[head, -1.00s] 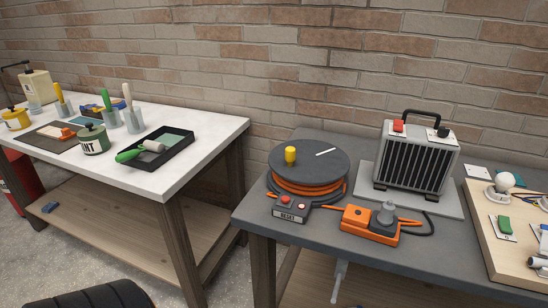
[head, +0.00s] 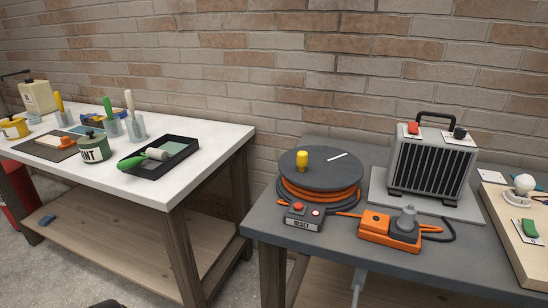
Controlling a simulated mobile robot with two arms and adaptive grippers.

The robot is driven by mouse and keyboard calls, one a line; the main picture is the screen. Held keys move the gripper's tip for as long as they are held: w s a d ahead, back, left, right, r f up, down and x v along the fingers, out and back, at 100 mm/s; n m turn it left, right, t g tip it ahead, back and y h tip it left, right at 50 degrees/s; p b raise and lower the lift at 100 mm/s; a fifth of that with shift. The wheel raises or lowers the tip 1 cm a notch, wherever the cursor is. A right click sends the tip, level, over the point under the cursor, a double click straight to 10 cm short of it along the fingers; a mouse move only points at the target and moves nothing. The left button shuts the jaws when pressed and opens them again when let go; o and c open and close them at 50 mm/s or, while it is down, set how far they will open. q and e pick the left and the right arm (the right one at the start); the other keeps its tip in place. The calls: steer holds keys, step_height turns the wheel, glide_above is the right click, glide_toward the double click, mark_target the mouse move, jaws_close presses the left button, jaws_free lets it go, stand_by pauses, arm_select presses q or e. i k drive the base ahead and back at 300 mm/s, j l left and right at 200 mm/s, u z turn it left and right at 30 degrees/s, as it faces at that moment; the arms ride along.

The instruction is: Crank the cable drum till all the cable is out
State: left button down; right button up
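The cable drum (head: 322,172) stands on the dark grey table at the middle right. It has a grey top disc with a yellow crank knob (head: 302,160) near its left side and a white mark (head: 338,156) near its right rim. Orange cable (head: 318,192) is wound under the disc. A stretch of orange cable leads right to an orange socket block (head: 390,231) with a grey plug in it. A small box labelled RESET (head: 304,216) with a red button sits in front of the drum. Neither of my grippers is in view.
A grey heater (head: 432,162) with a handle and red switch stands right of the drum. A wooden board (head: 515,235) with a bulb is at the right edge. A white table (head: 230,140) with paint things stands left, with a gap between the tables.

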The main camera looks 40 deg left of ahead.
mark_target(328, 177)
steer(key=k+j, duration=0.1)
steer(key=j, duration=0.45)
steer(key=k+j+u, duration=0.1)
steer(key=j, duration=0.45)
steer(key=k+j+u, duration=0.1)
steer(key=j, duration=0.5)
steer(key=k, duration=0.05)
